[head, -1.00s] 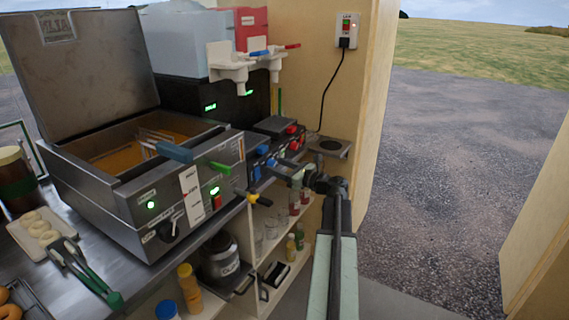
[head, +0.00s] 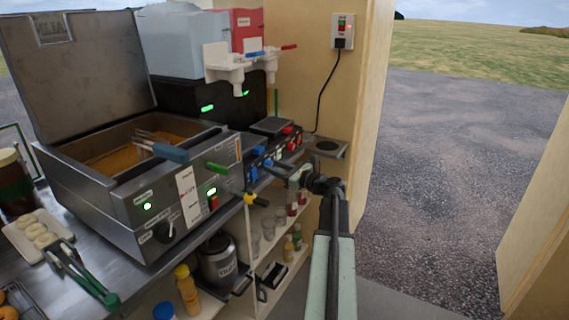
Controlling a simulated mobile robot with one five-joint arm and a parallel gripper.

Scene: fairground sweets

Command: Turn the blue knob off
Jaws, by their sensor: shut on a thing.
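The blue knob (head: 268,163) is on the front panel of a small unit with blue and red controls, right of the fryer. My gripper (head: 274,167) reaches in from the right with its tips at this knob and is shut on it. The tips are small and partly merge with the panel, so the knob's exact angle cannot be told.
The steel fryer (head: 150,195) with its lid raised stands on the left, its green lights lit. A yellow-ended handle (head: 255,199) sticks out just below my gripper. A white double dispenser tap (head: 238,70) is above. Shelves with bottles (head: 297,237) lie below the counter.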

